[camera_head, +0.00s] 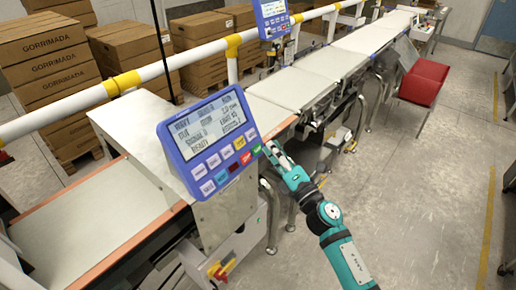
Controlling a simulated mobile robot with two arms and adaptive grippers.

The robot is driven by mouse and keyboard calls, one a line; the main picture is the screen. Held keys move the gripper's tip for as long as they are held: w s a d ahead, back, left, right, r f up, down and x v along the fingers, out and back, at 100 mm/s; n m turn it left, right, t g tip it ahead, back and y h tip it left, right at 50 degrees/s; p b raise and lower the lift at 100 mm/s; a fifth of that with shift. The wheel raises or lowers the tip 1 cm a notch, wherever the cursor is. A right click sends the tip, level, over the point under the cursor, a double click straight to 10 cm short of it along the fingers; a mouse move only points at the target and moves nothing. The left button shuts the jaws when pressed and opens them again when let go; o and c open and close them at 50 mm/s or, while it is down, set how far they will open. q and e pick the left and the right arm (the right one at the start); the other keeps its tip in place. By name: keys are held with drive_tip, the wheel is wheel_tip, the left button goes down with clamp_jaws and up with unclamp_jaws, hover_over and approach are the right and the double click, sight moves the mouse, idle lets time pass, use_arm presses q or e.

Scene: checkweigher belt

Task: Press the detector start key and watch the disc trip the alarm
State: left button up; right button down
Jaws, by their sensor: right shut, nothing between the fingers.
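The blue-framed detector panel (207,130) faces me on top of the metal detector housing (150,140). It has a lit text screen and rows of keys. A green key (256,149) sits at the panel's lower right corner, beside a red key (245,158). My right gripper (268,148) is shut and empty, with its tip at the panel's right edge close to the green key. I cannot tell whether it touches the key. No disc can be made out on the belt (85,225). My left gripper is not in view.
A white rail with yellow joints (122,83) runs behind the panel. The conveyor (295,88) continues to the upper right, past a second blue panel (272,18). Brown boxes (45,45) stand behind.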

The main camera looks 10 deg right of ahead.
drive_tip(key=shift+s+d+r+p, duration=0.4)
drive_tip(key=shift+s+d, duration=0.1)
drive_tip(key=shift+s, duration=0.15)
drive_tip(key=shift+s+d+r+p, duration=0.25)
drive_tip(key=shift+s+d+r, duration=0.2)
drive_tip(key=shift+s, duration=0.15)
drive_tip(key=shift+s+d+r+p, duration=0.4)
drive_tip(key=shift+s+d, duration=0.1)
drive_tip(key=shift+s, duration=0.15)
